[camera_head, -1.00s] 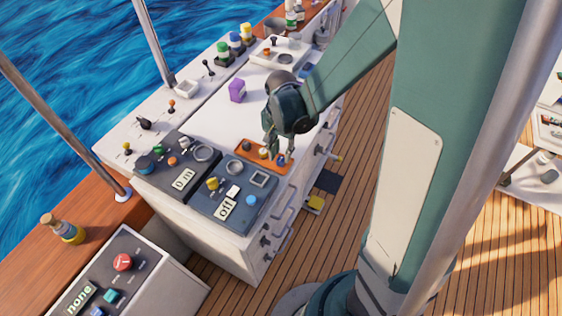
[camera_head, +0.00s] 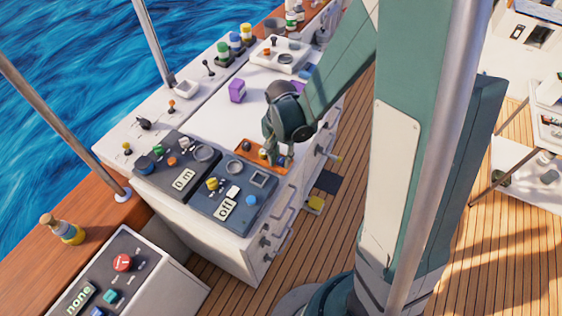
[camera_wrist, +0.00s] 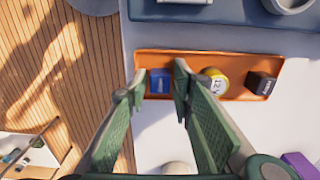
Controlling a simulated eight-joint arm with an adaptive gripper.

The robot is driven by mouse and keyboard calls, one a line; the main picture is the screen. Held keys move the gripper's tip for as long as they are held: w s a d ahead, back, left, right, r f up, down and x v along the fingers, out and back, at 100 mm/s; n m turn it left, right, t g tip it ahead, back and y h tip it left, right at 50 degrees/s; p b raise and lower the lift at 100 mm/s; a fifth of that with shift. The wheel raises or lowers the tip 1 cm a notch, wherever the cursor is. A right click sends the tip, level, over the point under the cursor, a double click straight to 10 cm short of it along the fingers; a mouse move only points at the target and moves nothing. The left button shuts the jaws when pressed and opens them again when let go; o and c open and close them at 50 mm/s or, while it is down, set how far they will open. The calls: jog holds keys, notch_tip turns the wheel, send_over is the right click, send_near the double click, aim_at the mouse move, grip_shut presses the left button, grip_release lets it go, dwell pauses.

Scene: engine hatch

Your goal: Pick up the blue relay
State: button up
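The blue relay (camera_wrist: 160,81) is a small blue block in the left end of a shallow orange tray (camera_wrist: 228,59), as the wrist view shows. My gripper (camera_wrist: 160,88) is open, with one green finger on each side of the relay. I cannot tell whether either finger touches it. In the head view my gripper (camera_head: 275,160) reaches down over the right end of the orange tray (camera_head: 241,147), and mostly hides the relay there.
In the tray, a yellow round part (camera_wrist: 214,80) sits close beside my right finger, with a black block (camera_wrist: 261,85) farther right. A purple block (camera_head: 237,90) stands on the white top, which is otherwise largely clear.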

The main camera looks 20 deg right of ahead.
aim_at(281, 159)
jog(key=c, duration=0.6)
jog(key=shift+r, duration=0.2)
jog(key=shift+r+p, duration=0.45)
jog(key=shift+r, duration=4.35)
